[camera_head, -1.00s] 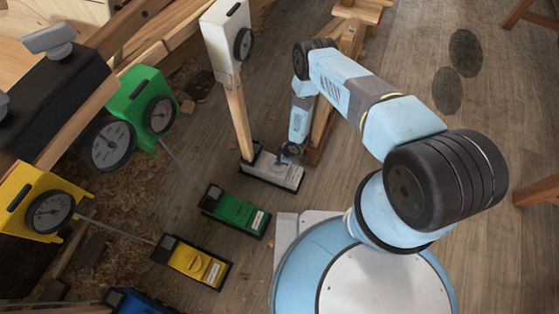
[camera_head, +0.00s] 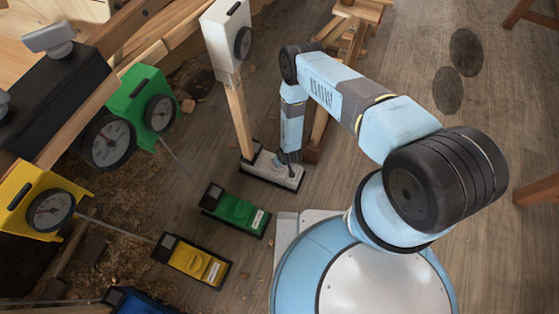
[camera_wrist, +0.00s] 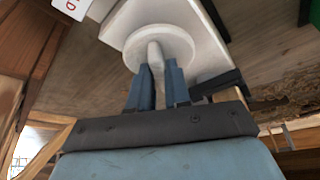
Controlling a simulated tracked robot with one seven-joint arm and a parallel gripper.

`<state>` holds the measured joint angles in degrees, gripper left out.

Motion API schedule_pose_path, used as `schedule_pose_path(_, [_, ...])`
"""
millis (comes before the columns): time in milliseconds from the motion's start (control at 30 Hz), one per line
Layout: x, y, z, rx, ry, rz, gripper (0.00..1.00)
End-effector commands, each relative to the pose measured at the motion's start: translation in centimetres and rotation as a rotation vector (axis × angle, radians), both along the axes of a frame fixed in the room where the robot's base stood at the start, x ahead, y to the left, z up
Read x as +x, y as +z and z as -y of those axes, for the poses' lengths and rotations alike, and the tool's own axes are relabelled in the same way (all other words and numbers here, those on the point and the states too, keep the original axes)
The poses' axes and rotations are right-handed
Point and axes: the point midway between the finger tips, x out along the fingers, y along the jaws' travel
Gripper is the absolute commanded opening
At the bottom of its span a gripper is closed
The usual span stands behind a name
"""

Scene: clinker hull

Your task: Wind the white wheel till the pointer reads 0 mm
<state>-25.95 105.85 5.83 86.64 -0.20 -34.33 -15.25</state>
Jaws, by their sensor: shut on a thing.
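The white wheel (camera_wrist: 185,35) is a round disc with a stubby handle (camera_wrist: 154,52) standing up from it, on a white block. My gripper (camera_wrist: 156,72) is shut on that handle, one blue finger on each side. In the head view my gripper (camera_head: 289,158) is low over the white base unit (camera_head: 262,168), hiding most of its wheel. A wooden post rises from this unit to a white gauge housing (camera_head: 222,38). Its dark dial (camera_head: 243,44) is seen nearly edge-on, so I cannot read the pointer.
A green unit (camera_head: 236,211) and a yellow unit (camera_head: 193,262) stand nearby on the floor, with a blue one partly in view. Green (camera_head: 155,92) and yellow (camera_head: 35,200) gauges hang at left by the timber. Wooden trestle parts (camera_head: 345,40) stand behind my arm. The right floor is mostly clear.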

Motion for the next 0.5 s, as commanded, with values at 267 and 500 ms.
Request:
schedule_pose_path(267, [-0.36,0.01,-0.65,0.007,-0.085,-0.004,0.00])
schedule_pose_path(500, [-0.34,0.02,-0.68,0.007,-0.105,-0.004,0.00])
